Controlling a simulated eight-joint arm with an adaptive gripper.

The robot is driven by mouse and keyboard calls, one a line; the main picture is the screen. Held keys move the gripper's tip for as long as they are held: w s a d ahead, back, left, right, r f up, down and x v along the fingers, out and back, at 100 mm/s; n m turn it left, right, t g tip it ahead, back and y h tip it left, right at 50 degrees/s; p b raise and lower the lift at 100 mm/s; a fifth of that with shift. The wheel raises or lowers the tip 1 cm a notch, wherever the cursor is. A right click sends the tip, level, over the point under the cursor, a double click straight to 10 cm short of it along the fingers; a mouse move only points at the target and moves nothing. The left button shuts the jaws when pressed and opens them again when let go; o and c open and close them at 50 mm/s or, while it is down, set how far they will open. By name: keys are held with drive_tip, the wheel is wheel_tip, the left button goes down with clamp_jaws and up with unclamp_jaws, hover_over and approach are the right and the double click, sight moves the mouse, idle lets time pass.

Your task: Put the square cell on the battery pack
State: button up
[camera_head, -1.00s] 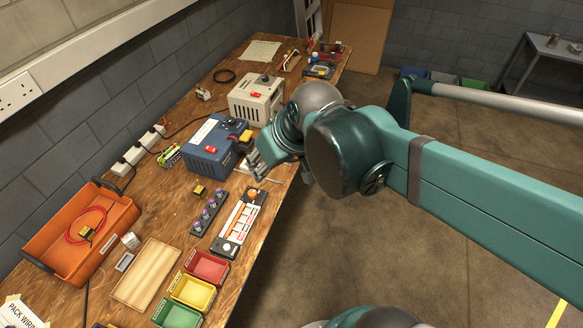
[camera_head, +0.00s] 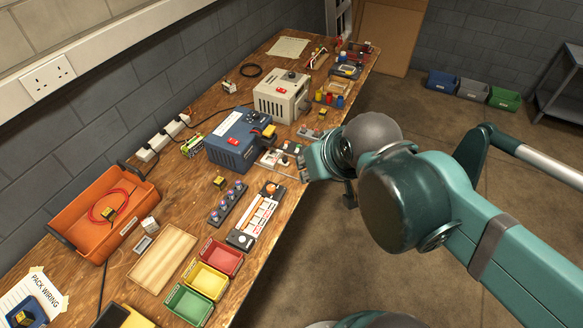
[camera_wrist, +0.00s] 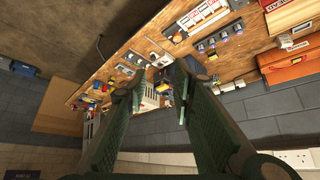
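My gripper (camera_head: 308,164) hangs at the bench's right edge, beside a small light tray (camera_head: 270,160) with small parts. In the wrist view its two fingers (camera_wrist: 159,75) are apart, with nothing held between them. A long white-and-orange unit (camera_head: 260,213), which looks like the battery pack, lies flat near the bench edge, nearer the camera than my gripper. It also shows at the top of the wrist view (camera_wrist: 203,14). I cannot tell surely which item is the square cell; a small grey-and-white block (camera_head: 142,243) lies beside the orange bin.
A dark holder (camera_head: 228,203) with several round tops lies beside the white-and-orange unit. A blue box (camera_head: 230,145) and a cream box (camera_head: 280,97) stand behind. An orange bin (camera_head: 75,235), a wooden tray (camera_head: 150,275) and red, yellow and green bins (camera_head: 222,262) fill the near bench.

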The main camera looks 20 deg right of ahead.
idle(0.3)
drive_tip(key=w+a+m+g+y, duration=0.1)
drive_tip(key=w+a+m+g, duration=0.25)
drive_tip(key=w+a, duration=0.8)
drive_tip(key=m+g+h+p, duration=0.1)
drive_tip(key=m+g, duration=0.3)
drive_tip(key=m, duration=0.6)
hover_over(146, 221)
wheel_tip(146, 221, down, 22)
drive_tip(key=shift+d+f, duration=0.15)
drive_tip(key=shift+f, duration=0.1)
drive_tip(key=shift+s+f, duration=0.1)
drive_tip(key=shift+f, duration=0.1)
drive_tip(key=shift+f, duration=0.1)
